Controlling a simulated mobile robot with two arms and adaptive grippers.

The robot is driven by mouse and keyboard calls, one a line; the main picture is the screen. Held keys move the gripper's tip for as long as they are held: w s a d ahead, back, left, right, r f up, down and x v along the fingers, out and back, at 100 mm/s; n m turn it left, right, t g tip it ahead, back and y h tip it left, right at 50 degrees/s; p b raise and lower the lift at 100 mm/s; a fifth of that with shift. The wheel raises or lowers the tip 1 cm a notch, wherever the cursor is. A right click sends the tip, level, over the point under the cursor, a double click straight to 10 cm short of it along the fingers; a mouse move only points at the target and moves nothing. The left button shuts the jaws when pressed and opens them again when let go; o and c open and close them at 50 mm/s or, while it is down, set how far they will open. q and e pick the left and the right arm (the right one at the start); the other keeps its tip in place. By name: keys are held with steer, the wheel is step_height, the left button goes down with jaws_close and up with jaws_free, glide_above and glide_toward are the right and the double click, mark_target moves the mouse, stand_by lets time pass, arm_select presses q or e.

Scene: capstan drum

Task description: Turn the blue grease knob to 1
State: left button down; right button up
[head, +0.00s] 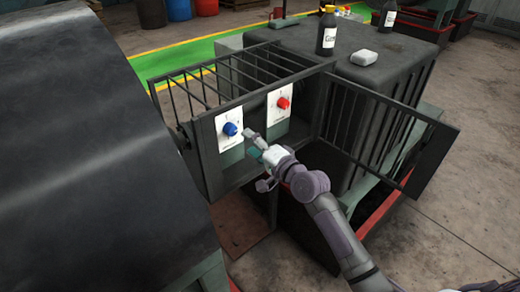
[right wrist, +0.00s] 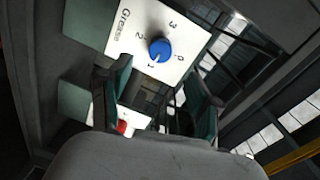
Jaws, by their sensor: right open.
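The blue grease knob (head: 230,129) sits on a white plate (head: 228,141) on the dark cabinet's panel. In the right wrist view the knob (right wrist: 160,49) is on its plate (right wrist: 112,36), marked "Grease" and 0, 1, 2, 3. A pale mark low on the knob seems to face near the 1, but it is too small to be sure. My right gripper (head: 252,143) is open and empty, to the right of the knob and apart from it. In the wrist view its two fingers (right wrist: 159,74) are spread below the knob. My left gripper is not in view.
A red knob (head: 284,103) on a second white plate is right of the blue one. A barred cage top (head: 205,82) and an open barred door (head: 385,130) frame the cabinet. A large dark drum (head: 80,150) fills the left. Bottles (head: 326,33) stand behind.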

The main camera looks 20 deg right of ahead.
steer(key=v, duration=0.4)
stand_by(0.3)
steer(key=s+d+f+n+g+h+b, duration=0.1)
steer(key=s+d+f+n+g+h, duration=0.2)
steer(key=f, duration=1.4)
steer(key=s+f+g+h+b, duration=0.1)
steer(key=s+f+g, duration=0.3)
steer(key=f, duration=1.2)
steer(key=s+d+f+n+g+h+b, duration=0.1)
steer(key=s+f+n+g, duration=0.3)
steer(key=s+f, duration=2)
steer(key=shift+s+d+n+g+h, duration=0.25)
steer(key=shift+s+n+g+h, duration=0.2)
steer(key=shift+s+n, duration=0.75)
steer(key=s+f+n+g, duration=0.1)
steer(key=s+f, duration=0.1)
steer(key=s, duration=0.4)
steer(key=s+f+n+g, duration=0.1)
steer(key=s+f+n, duration=0.1)
steer(key=s, duration=0.4)
steer(key=s+f+n+g, duration=0.1)
steer(key=s+f, duration=0.1)
steer(key=s, duration=0.4)
steer(key=shift+s+a+h+b, duration=0.1)
steer(key=shift+s+h+b, duration=0.1)
steer(key=shift+h+b, duration=0.15)
steer(key=shift+c, duration=0.2)
